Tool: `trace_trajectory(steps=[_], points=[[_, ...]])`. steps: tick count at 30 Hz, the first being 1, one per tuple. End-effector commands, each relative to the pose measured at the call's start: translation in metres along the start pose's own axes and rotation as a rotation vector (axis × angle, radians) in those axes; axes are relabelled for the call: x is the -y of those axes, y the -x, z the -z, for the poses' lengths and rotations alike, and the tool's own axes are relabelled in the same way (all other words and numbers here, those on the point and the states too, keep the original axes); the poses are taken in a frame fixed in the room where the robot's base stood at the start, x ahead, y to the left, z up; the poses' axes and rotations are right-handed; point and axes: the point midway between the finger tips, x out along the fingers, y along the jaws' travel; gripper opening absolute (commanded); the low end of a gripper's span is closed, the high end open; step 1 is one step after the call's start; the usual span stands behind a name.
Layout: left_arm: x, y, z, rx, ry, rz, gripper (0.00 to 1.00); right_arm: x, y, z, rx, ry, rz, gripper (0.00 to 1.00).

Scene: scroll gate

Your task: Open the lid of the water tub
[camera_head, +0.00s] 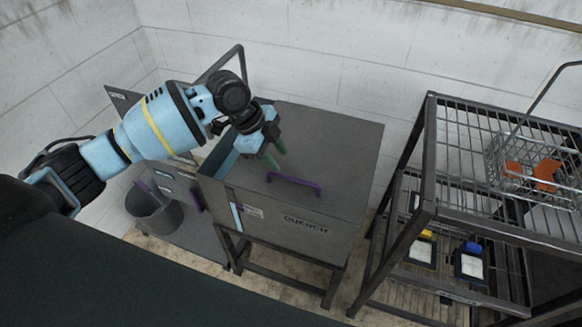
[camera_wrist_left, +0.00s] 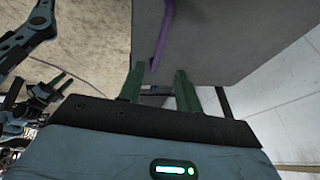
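The water tub (camera_head: 306,225) is a dark grey box marked QUENCH on a metal stand, mid-picture in the head view. Its flat grey lid (camera_head: 340,140) lies level across the top and carries a purple bar handle (camera_head: 294,184). The handle also shows in the left wrist view (camera_wrist_left: 163,32), ahead of the fingers. My left gripper (camera_head: 275,155) is above the lid, just behind the handle, with its green fingers pointing down. The fingers are apart and empty in the left wrist view (camera_wrist_left: 159,82). My right gripper (camera_wrist_left: 62,84) shows small at that view's left, its fingers apart.
A black wire rack (camera_head: 430,190) stands right of the tub, with a wire basket (camera_head: 530,170) holding orange pieces on top. A dark bucket (camera_head: 155,215) stands left of the tub. Pale block walls close off the back.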

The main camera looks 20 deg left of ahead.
Motion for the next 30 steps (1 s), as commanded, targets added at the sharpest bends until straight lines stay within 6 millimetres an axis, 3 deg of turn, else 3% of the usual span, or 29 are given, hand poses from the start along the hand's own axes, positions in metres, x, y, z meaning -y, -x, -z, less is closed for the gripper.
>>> trace_trajectory(steps=[5,18,30], points=[[0.000,-0.009,0.000,-0.002,0.002,-0.001,0.34,0.000,0.001,-0.002,0.004,0.001,0.001,0.36],[-0.001,-0.069,0.000,-0.001,0.003,-0.001,0.34,-0.001,0.000,-0.008,0.014,0.008,0.002,0.36],[0.000,-0.079,0.001,-0.001,0.002,0.002,0.34,-0.001,0.000,-0.007,0.013,0.007,0.002,0.36]])
